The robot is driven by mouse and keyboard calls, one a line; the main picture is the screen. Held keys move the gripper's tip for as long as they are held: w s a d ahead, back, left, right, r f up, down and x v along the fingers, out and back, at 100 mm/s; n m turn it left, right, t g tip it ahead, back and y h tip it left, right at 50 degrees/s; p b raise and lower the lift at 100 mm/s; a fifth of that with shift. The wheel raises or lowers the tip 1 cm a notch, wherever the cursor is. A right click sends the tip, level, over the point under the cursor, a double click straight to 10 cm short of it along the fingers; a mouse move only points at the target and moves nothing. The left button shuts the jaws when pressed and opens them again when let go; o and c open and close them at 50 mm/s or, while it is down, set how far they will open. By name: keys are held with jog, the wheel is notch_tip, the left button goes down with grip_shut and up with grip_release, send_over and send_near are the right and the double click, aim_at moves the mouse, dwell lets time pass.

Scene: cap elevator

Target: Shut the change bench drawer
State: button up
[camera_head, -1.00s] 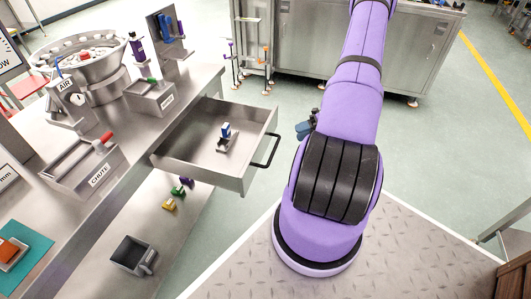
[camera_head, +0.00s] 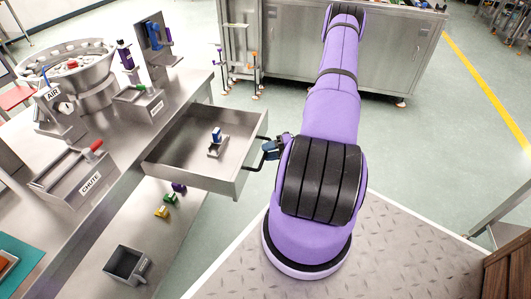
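The change bench drawer (camera_head: 185,172) is a grey metal tray, pulled out from the bench on its right side. Its black bar handle (camera_head: 258,166) is on the right-hand front panel. A small blue-topped item on a metal holder (camera_head: 216,141) sits inside the drawer. My gripper (camera_head: 268,150) is small in view, at the upper end of the handle, partly hidden by my purple arm. It overlaps the handle in the picture; I cannot tell whether it touches it, or whether its fingers are open or shut.
The metal bench (camera_head: 110,150) carries a bowl feeder (camera_head: 85,75), a chute box (camera_head: 75,170) and other fixtures. A lower shelf holds several small coloured pieces and a grey bin (camera_head: 122,264). A steel cabinet (camera_head: 300,60) stands behind. Floor right of the arm is clear.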

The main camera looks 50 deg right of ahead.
aim_at(188, 143)
jog(key=shift+w+a+f, duration=0.1)
jog(key=shift+w+a, duration=0.3)
jog(key=shift+a, duration=0.05)
grip_shut()
jog(key=shift+w, duration=0.1)
jog(key=w+a, duration=0.4)
jog(key=w, duration=0.6)
jog(key=w+a, duration=0.4)
jog(key=w, duration=0.7)
jog(key=w+a, duration=0.5)
jog(key=w, duration=0.5)
jog(key=shift+w, duration=0.25)
grip_release()
jog(key=shift+s+d, duration=0.1)
jog(key=shift+s, duration=0.05)
jog(key=v, duration=1)
jog(key=shift+s+d, duration=0.15)
jog(key=shift+d, duration=0.05)
